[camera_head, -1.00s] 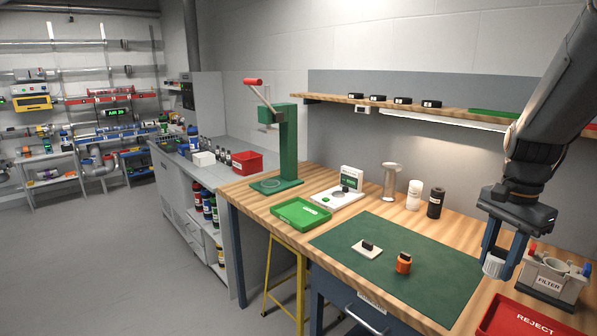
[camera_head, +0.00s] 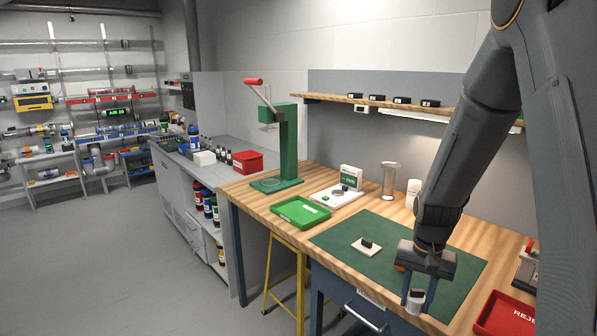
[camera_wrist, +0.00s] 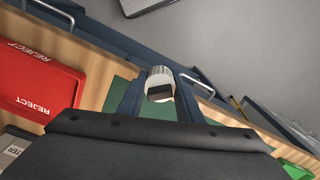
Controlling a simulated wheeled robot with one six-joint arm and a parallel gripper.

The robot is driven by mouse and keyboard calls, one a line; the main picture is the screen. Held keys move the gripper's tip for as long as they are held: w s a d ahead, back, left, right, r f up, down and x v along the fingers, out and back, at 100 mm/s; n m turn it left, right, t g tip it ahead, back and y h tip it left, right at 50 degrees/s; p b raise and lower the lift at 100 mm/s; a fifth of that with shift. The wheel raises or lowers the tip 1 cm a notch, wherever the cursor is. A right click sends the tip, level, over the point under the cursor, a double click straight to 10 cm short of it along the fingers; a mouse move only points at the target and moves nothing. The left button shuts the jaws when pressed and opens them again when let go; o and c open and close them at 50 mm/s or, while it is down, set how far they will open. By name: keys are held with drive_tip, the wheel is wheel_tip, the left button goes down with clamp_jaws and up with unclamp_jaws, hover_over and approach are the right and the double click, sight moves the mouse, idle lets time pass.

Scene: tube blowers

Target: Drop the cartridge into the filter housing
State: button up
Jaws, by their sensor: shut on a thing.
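My gripper (camera_head: 417,294) is shut on the white ribbed cartridge (camera_head: 415,308) above the front edge of the green mat. In the wrist view the cartridge (camera_wrist: 159,79) sits between the two fingers, with a dark patch on its near side. The filter housing (camera_head: 526,268) stands at the right of the bench, mostly hidden behind my arm in the head view. A corner of it with part of its label shows at the lower left of the wrist view (camera_wrist: 14,152). The gripper is to the left of the housing and apart from it.
A small pale block with a dark top (camera_head: 367,246) sits on the green mat (camera_head: 335,240). A green tray (camera_head: 300,212) and a green press (camera_head: 289,150) stand further left.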

drive_tip(key=s+a+f+n, duration=0.1)
drive_tip(key=a+f+n, duration=0.5)
drive_tip(key=a+f, duration=0.45)
wheel_tip(320, 180, down, 10)
drive_tip(key=w+b, duration=0.2)
drive_tip(key=b, duration=0.8)
drive_tip(key=shift+w+d, duration=0.35)
drive_tip(key=shift+d, duration=0.1)
